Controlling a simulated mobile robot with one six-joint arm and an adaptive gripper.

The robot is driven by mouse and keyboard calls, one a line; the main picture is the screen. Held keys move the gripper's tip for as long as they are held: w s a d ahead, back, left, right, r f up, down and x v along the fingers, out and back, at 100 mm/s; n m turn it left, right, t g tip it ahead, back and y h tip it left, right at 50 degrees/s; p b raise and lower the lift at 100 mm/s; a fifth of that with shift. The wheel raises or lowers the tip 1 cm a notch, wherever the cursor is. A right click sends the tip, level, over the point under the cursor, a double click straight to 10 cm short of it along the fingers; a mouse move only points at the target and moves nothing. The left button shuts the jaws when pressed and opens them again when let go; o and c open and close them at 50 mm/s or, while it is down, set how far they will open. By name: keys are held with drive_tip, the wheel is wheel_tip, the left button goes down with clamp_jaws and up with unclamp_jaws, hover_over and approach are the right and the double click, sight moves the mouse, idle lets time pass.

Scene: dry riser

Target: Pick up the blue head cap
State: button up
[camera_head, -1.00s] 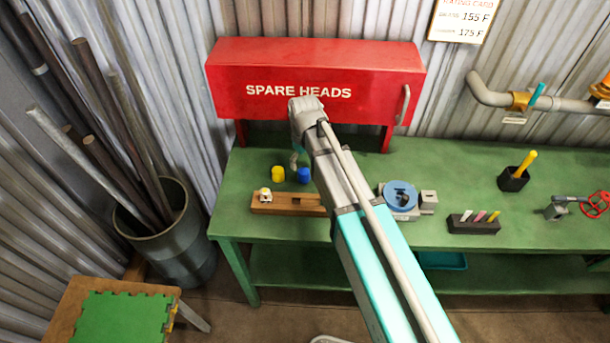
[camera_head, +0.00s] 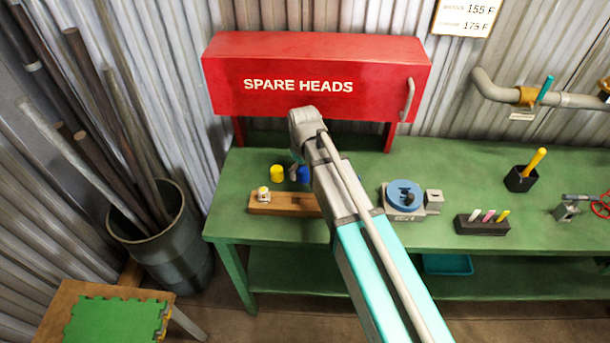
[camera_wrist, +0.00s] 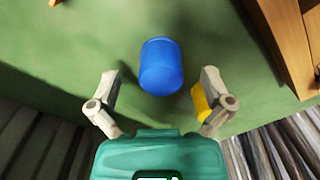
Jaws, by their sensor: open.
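The blue head cap (camera_head: 304,175) stands on the green bench below the red cabinet, partly covered by my arm in the head view. In the wrist view the blue cap (camera_wrist: 161,66) sits between and slightly ahead of the two fingertips, with a gap on each side. My gripper (camera_wrist: 161,82) is open and empty. In the head view one pale finger shows between the blue cap and the yellow cap (camera_head: 277,173); the rest of the gripper is hidden. The yellow cap (camera_wrist: 200,104) is partly behind the right finger in the wrist view, close to it.
A wooden block (camera_head: 285,203) with a white-and-yellow piece (camera_head: 264,194) lies in front of the caps. The red SPARE HEADS cabinet (camera_head: 315,80) overhangs behind. A blue round fixture (camera_head: 404,193) stands to the right.

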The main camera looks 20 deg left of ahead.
sight(304, 170)
idle(0.3)
drive_tip(key=c, duration=0.8)
drive_tip(key=shift+r, duration=0.15)
wheel_tip(304, 170, up, 3)
drive_tip(key=p, duration=0.3)
drive_tip(key=shift+s+d+r+p, duration=1.4)
drive_tip(key=shift+s+r+p, duration=0.25)
drive_tip(key=shift+s, duration=0.2)
drive_tip(key=shift+s+d+r+p, duration=1.4)
drive_tip(key=shift+s+r+p, duration=0.25)
drive_tip(key=shift+s, duration=0.25)
drive_tip(key=shift+s+d+r+p, duration=1.4)
drive_tip(key=shift+s+r+p, duration=0.25)
drive_tip(key=shift+s, duration=0.2)
drive_tip(key=shift+f, duration=0.1)
